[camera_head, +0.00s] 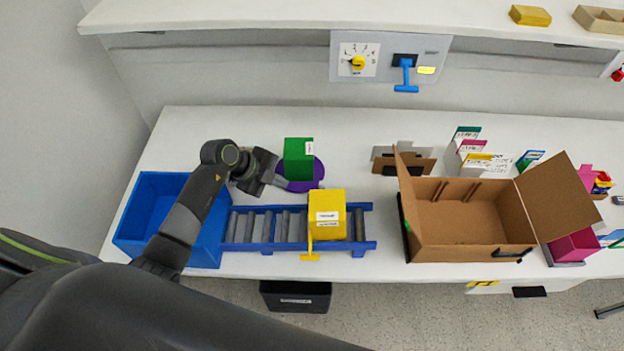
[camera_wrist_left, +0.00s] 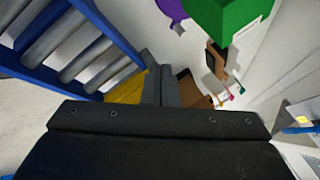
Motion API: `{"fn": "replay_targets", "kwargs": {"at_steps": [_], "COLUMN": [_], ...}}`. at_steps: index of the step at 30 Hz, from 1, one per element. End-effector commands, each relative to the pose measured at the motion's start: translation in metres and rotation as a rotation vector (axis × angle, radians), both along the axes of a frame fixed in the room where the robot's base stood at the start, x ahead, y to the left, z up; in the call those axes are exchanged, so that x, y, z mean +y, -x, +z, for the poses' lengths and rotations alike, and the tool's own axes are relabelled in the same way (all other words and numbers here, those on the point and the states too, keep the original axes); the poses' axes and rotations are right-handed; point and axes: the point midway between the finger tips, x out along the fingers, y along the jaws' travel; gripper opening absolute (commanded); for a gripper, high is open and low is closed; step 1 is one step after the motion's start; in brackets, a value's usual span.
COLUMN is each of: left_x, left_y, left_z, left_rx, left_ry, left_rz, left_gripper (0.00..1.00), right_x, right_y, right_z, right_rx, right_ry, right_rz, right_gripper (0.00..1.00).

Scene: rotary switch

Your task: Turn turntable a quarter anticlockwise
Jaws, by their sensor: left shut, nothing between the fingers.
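The turntable is a purple disc (camera_head: 302,187) on the table, mostly covered by a green box (camera_head: 298,160) that stands on it. My left gripper (camera_head: 281,182) is shut and empty, low at the left edge of the disc. From the head view I cannot tell whether it touches the disc. In the left wrist view the shut fingers (camera_wrist_left: 160,84) point forward, and part of the purple disc (camera_wrist_left: 171,9) and the green box (camera_wrist_left: 226,16) show at the top. My right gripper is not in view.
A roller conveyor (camera_head: 263,229) with a yellow box (camera_head: 327,214) lies in front of the turntable. A blue bin (camera_head: 150,195) stands at the left and an open cardboard box (camera_head: 460,250) at the right. The table behind the disc is clear.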

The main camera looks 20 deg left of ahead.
Motion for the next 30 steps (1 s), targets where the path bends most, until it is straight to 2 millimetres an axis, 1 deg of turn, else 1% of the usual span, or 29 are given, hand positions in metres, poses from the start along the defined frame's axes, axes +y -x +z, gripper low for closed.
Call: {"fn": "replay_targets", "kwargs": {"at_steps": [1, 3, 8, 11, 18, 30], "left_x": [-0.003, -0.005, -0.007, -0.01, -0.021, -0.042], "left_y": [0.0, 0.0, 0.0, -0.002, -0.01, -0.025], "left_z": [0.002, 0.0, -0.005, -0.012, -0.034, -0.067], "left_rx": [0.033, 0.067, 0.098, 0.098, 0.097, 0.096], "left_ry": [0.019, 0.038, 0.054, 0.055, 0.054, 0.055], "left_rz": [0.042, 0.09, 0.132, 0.131, 0.129, 0.129], "left_gripper": [0.0, 0.0, 0.0, 0.0, 0.0, 0.0], "right_x": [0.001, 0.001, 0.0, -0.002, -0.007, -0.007], "right_y": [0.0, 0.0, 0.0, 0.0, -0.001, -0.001], "right_z": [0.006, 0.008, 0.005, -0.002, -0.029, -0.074], "right_rx": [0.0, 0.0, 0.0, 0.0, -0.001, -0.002], "right_ry": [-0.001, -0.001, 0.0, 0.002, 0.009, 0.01], "right_rz": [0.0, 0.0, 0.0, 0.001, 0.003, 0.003], "right_gripper": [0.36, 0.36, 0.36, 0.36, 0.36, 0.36]}}
